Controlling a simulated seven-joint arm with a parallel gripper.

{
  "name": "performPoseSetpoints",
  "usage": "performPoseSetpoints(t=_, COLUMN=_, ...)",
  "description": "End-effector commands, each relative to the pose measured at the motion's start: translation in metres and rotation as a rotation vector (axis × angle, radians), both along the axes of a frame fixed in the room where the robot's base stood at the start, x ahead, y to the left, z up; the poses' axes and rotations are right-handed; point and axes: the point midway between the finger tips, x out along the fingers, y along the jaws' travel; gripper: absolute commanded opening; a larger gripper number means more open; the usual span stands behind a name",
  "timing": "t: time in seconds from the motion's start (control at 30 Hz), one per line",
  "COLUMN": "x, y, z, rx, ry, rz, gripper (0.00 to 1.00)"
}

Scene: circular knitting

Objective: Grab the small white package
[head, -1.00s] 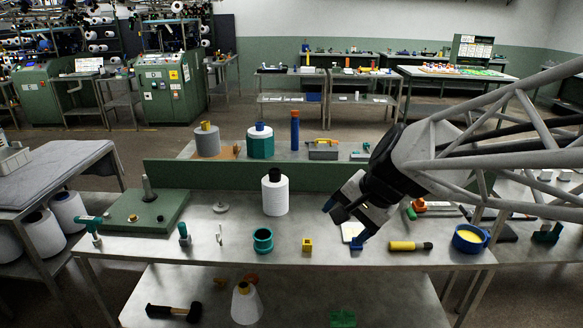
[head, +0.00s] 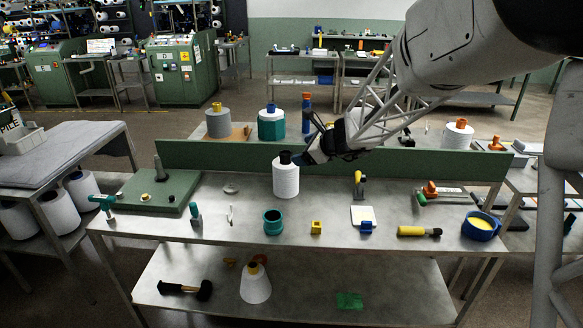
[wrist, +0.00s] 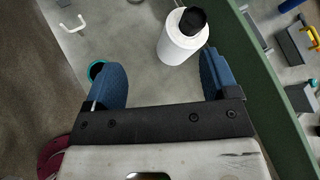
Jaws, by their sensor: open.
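The small white package (head: 286,180) is a white yarn spool with a black top, standing upright on the table in front of the green divider. In the wrist view the white package (wrist: 181,42) lies just beyond the fingertips, between the lines of the two blue fingers and nearer the right one. My gripper (head: 302,157) is beside the package's upper right in the head view. In the wrist view my gripper (wrist: 162,62) is open, with nothing between its fingers. Whether a finger touches the package cannot be told.
The green divider (head: 400,164) runs close behind the package. A green board with a peg (head: 160,190) is at left.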

Motion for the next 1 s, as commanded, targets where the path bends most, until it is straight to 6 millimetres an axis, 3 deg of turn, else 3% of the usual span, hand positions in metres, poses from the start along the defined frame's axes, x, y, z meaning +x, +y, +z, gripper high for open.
performPoseSetpoints(t=0.2, x=0.058, y=0.016, z=-0.035, rx=0.168, ry=0.117, rz=-0.18, gripper=0.8)
performPoseSetpoints(t=0.4, x=0.088, y=0.022, z=-0.055, rx=0.267, ry=0.185, rz=-0.285, gripper=0.8)
performPoseSetpoints(t=1.0, x=0.098, y=0.026, z=-0.063, rx=0.295, ry=0.205, rz=-0.317, gripper=0.8)
